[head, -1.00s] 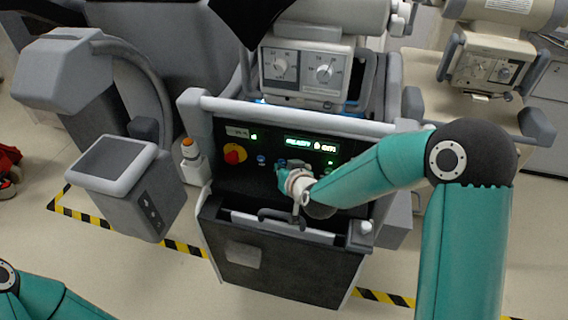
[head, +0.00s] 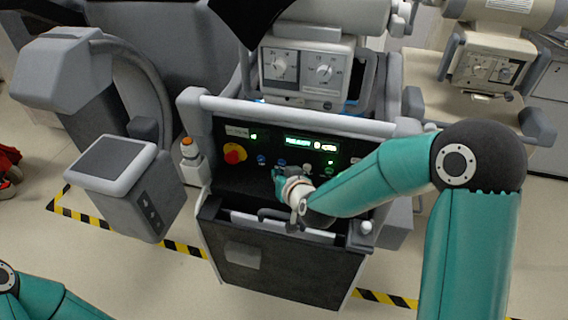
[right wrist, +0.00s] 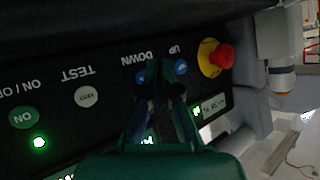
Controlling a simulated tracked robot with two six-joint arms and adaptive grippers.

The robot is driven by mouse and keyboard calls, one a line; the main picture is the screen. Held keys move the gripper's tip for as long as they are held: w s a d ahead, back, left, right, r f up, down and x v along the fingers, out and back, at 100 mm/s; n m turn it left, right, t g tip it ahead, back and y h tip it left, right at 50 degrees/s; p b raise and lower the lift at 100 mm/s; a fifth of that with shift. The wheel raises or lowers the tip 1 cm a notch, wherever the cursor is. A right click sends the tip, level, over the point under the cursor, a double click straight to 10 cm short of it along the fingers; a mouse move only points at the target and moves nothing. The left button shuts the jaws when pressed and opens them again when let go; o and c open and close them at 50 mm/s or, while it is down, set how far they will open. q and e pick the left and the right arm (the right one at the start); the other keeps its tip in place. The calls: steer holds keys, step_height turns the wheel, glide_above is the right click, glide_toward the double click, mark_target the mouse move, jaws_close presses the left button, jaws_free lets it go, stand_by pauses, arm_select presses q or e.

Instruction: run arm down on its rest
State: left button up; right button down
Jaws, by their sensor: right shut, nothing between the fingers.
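The cart's dark control panel (head: 235,170) carries two blue buttons, marked UP (right wrist: 181,67) and DOWN (right wrist: 141,75) in the right wrist view, where the lettering is upside down. In the head view the cart's arm (head: 345,15) with its pale dial box (head: 305,72) is above the panel; whether it touches a rest is hidden. My right gripper (head: 279,176) is shut and empty before the panel. In the right wrist view its fingertips (right wrist: 160,82) are by the two blue buttons; contact cannot be told. My left gripper is out of view.
A red knob on yellow (head: 234,153) and a lit green display (head: 310,145) are on the panel. A pale rail (head: 290,115) crosses above it, and a drawer handle (head: 280,215) is below. A grey unit (head: 110,165) stands left. Another cart unit (head: 490,65) stands right.

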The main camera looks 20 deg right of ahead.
steer(key=s+a, duration=0.1)
steer(key=s, duration=0.1)
steer(key=s+a, duration=0.1)
steer(key=shift+s+a+b, duration=0.2)
steer(key=shift+s+b, duration=0.1)
steer(key=shift+s, duration=0.05)
stand_by(0.6)
